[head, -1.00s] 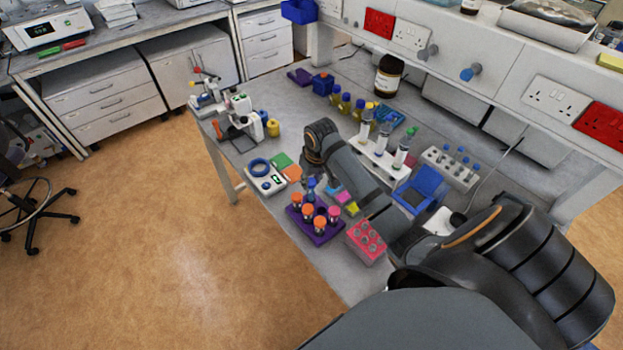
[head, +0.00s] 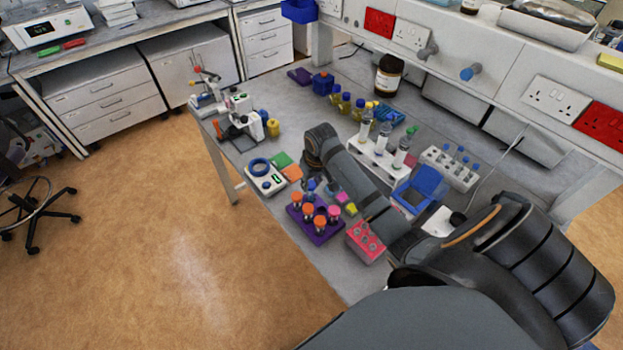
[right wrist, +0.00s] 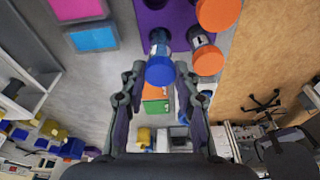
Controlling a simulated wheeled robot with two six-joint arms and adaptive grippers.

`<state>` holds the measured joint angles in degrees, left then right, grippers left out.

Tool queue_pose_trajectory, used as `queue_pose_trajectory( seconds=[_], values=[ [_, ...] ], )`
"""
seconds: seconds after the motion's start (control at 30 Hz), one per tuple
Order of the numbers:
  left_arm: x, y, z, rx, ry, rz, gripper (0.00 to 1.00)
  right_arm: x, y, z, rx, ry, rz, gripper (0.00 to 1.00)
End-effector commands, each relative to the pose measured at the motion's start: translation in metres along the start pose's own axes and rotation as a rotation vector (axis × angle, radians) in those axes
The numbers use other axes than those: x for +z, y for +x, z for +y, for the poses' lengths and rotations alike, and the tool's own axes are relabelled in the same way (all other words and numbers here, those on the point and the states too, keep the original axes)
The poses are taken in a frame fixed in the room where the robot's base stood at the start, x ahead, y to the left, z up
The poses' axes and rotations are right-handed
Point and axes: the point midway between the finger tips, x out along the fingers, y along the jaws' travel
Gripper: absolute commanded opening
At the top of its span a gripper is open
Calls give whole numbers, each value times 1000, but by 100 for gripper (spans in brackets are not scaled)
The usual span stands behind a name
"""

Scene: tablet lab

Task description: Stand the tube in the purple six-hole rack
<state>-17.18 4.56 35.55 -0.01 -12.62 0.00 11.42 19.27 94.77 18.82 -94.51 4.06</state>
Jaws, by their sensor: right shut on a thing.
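The purple rack (head: 322,232) stands near the front edge of the bench and holds several orange-capped tubes. It also shows at the top of the right wrist view (right wrist: 146,22). My right gripper (right wrist: 158,72) is shut on a blue-capped tube (right wrist: 160,70), which also shows in the head view (head: 310,186). The tube's lower end overlaps the rack at its far left corner; I cannot tell whether it is inside a hole. My right forearm passes over the bench beside the rack. My left gripper is not in view.
A pink rack (head: 366,242) stands just right of the purple one. A white rack (head: 380,161) with upright tubes stands behind my right arm. A white device with a blue ring (head: 264,177) and coloured squares lie to the left.

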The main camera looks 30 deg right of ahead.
Motion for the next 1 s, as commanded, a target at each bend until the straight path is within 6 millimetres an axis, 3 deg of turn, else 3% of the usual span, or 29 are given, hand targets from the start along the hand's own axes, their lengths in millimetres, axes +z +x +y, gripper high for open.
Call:
queue_pose_trajectory(
  seconds=[1.0],
  values=[
    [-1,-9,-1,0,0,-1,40,2,9,0,1,-1,-1,11]
  ],
)
